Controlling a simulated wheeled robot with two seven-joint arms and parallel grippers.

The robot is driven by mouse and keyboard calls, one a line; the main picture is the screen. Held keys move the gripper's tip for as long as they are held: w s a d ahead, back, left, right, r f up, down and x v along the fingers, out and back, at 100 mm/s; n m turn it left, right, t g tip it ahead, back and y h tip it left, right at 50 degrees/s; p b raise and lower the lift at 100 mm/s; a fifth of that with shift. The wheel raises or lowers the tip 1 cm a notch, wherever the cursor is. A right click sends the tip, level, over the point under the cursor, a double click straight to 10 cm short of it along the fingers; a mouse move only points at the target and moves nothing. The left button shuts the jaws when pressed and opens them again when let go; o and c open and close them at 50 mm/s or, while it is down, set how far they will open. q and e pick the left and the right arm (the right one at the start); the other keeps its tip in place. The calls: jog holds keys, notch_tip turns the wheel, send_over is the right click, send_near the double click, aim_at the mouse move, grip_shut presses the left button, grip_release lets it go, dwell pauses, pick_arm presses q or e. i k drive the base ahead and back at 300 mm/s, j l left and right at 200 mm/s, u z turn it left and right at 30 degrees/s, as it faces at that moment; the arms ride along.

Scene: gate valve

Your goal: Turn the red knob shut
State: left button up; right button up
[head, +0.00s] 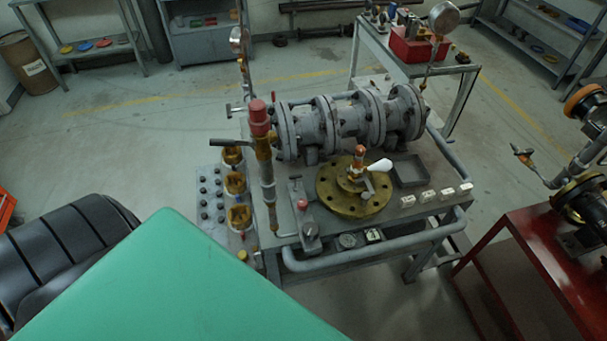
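A red knob (259,118) caps the upright brass valve (264,155) at the left end of the grey workbench. A dark lever sticks out to the left just below it. A smaller red knob (303,204) sits on a low grey fitting near the bench's front left. I cannot tell how far either knob is turned. Neither of my grippers shows in the head view, and nothing is seen touching the knobs.
A large grey flanged pipe (345,122) lies along the back of the bench. A round brass flange (342,190) with a white-handled valve stands in front of it. A grey tube rail (375,250) runs along the front. A red table (530,260) stands at right.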

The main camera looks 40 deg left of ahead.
aim_at(302, 205)
jog(key=k+l, duration=1.1)
jog(key=l, duration=0.25)
